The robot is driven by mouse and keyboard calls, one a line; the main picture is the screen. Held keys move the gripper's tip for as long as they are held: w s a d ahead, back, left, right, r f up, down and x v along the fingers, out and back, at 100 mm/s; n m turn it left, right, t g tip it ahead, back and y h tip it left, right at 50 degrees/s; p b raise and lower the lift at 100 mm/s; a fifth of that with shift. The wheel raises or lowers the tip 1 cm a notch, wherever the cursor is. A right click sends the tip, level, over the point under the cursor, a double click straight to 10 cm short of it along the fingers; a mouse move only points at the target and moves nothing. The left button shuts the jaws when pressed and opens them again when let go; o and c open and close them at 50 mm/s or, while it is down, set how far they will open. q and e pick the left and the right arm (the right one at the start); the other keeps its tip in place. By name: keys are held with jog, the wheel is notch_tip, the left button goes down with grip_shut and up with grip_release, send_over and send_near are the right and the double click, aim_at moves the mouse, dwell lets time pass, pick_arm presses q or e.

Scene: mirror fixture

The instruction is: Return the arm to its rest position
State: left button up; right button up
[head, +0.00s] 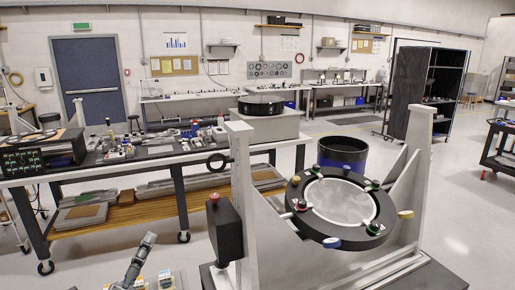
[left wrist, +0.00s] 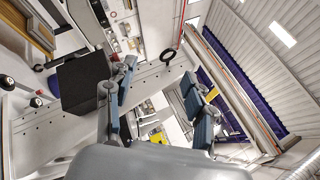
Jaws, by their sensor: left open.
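My left gripper (head: 140,257) shows at the bottom left of the head view, apart from the fixture and to its left. In the left wrist view my left gripper (left wrist: 166,100) has its two blue-grey fingers spread wide, with nothing between them. The mirror fixture (head: 243,190) stands at the centre right on white uprights. Its black ring (head: 297,218) carries coloured knobs and clips around a pale round mirror (head: 340,200). My right gripper is in neither view.
A black box (head: 225,230) with a red button is on the fixture's left side; it also shows in the wrist view (left wrist: 82,80). A cluttered workbench (head: 120,165) stands behind at left. A dark round bin (head: 343,153) stands behind the ring. Open floor (head: 450,215) lies at right.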

pick_arm(q)
jog(key=s+a+f+n+g+y, duration=0.3)
jog(key=s+f+n+g+y, duration=0.15)
jog(key=f+n, duration=0.45)
jog(key=s+a+f+n+g+y, duration=0.3)
jog(key=s+f+n+g+y, duration=0.15)
jog(key=f+n, duration=0.4)
jog(key=s+d+f+n+g+h, duration=0.3)
jog(key=s+d+f+g, duration=0.25)
jog(key=s, duration=0.35)
jog(key=s+d+f+n+g+h, duration=0.2)
jog(key=s+d+f+n+g, duration=0.3)
jog(key=s, duration=0.5)
notch_tip(320, 180, down, 33)
jog(key=s+a+m+b, duration=0.1)
jog(key=b, duration=0.6)
jog(key=s+a+f+b, duration=0.1)
jog(key=s+f+b, duration=0.2)
jog(key=s+f, duration=0.5)
jog(key=s+a+f+g+b, duration=0.1)
jog(key=s+a+f+b, duration=0.1)
jog(key=s+f, duration=0.7)
notch_tip(320, 180, down, 6)
jog(key=shift+r+b, duration=0.1)
jog(key=shift+b, duration=0.4)
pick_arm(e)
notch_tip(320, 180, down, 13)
